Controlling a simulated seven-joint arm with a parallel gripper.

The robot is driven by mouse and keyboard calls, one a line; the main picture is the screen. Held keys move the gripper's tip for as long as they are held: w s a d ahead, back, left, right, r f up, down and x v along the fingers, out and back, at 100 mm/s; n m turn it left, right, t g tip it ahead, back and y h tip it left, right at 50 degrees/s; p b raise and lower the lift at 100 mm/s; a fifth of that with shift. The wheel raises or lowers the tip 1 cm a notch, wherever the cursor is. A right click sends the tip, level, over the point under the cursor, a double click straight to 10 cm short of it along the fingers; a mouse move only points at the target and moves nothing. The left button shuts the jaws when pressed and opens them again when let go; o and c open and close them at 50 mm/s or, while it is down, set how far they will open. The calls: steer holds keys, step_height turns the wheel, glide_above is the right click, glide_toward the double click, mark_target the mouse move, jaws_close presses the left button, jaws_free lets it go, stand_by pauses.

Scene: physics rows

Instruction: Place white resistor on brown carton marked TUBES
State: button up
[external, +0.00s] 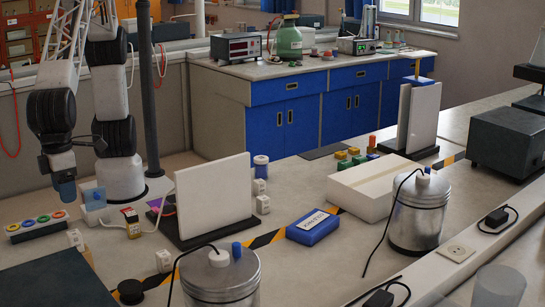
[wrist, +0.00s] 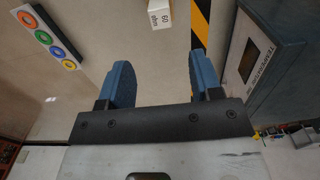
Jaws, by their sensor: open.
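In the wrist view a small white block marked "60 ohm" (wrist: 160,15) lies on the bench ahead of my fingers. The external view shows several small white blocks, one near the ring strip (external: 75,239) and another beside the striped tape (external: 164,261). I cannot tell which is the white resistor of the task. My gripper (external: 65,189) hangs at the left above the bench. In the wrist view its blue fingers (wrist: 159,76) are apart with nothing between them. No brown carton marked TUBES can be made out; a long cream box (external: 375,188) shows no readable marking.
A strip with coloured rings (external: 37,227) lies below my gripper. A dark blue-grey labelled box (wrist: 262,60) stands right of my fingers. Upright white panels (external: 215,195), metal canisters (external: 418,212) and a blue box (external: 313,227) stand farther right. Striped tape (wrist: 199,22) crosses the bench.

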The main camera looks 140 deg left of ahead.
stand_by(0.3)
steer(key=s+a+r+n+t, duration=0.1)
steer(key=s+a+r+n, duration=0.35)
steer(key=s+a, duration=0.4)
steer(key=s+a+r+n, duration=0.4)
steer(key=s+a+r, duration=0.1)
steer(key=a, duration=0.7)
steer(key=s+a+f+n, duration=0.1)
steer(key=s+a+n, duration=0.3)
steer(key=s, duration=0.6)
steer(key=s+a+f+n+t, duration=0.1)
steer(key=s+a+n, duration=0.4)
steer(key=s+a, duration=0.4)
steer(key=shift+s+a+t, duration=0.3)
steer(key=shift+s, duration=0.95)
